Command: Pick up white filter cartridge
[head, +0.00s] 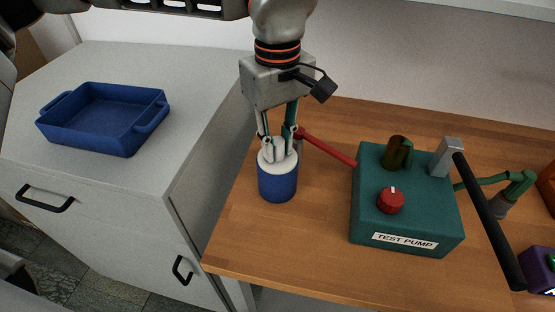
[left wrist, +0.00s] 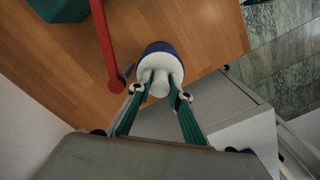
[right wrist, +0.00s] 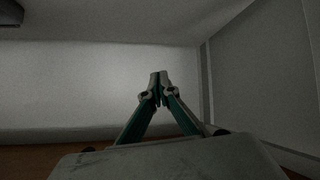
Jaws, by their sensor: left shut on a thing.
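The white filter cartridge shows as a round white top with a central knob (left wrist: 160,84), set in or on a blue cylinder (head: 278,186) at the left side of the wooden table. How far the white part reaches into the blue one is hidden. My left gripper (head: 280,148) comes down from above and is shut on the white knob, a finger on each side, as the left wrist view also shows. My right gripper (right wrist: 160,88) shows only in the right wrist view, its fingertips together with nothing between them, before a pale wall.
A green test pump (head: 405,215) with a red knob, red lever and black-handled bar stands right of the cylinder on the wooden table (head: 300,260). A blue tray (head: 105,118) sits on the grey cabinet at left. A purple object (head: 538,268) is at the right edge.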

